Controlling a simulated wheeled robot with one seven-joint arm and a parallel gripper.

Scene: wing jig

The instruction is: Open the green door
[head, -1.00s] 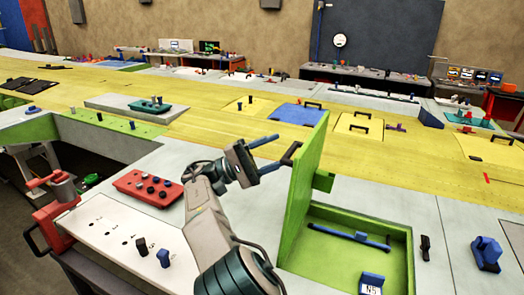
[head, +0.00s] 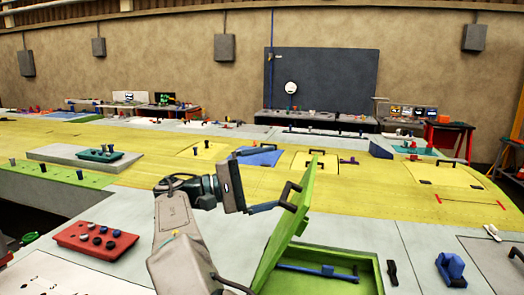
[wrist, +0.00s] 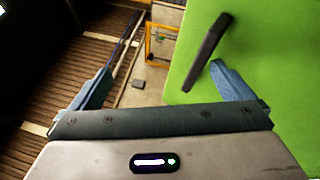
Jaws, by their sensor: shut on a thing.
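The green door (head: 284,232) stands raised at a steep angle on the left side of a green open box (head: 378,262). It leans a little to the right, over the box. A dark handle (head: 290,195) sits on the door's outer face; it also shows in the wrist view (wrist: 207,52). In the wrist view the fingers look well apart, with the handle close to the right finger; the exact contact is unclear.
A blue bar (head: 315,271) lies across the box. A red button panel (head: 97,238) is at the left. A black handle (head: 392,272) and a blue block (head: 451,269) stand right of the box. The yellow surface behind has raised panels with handles.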

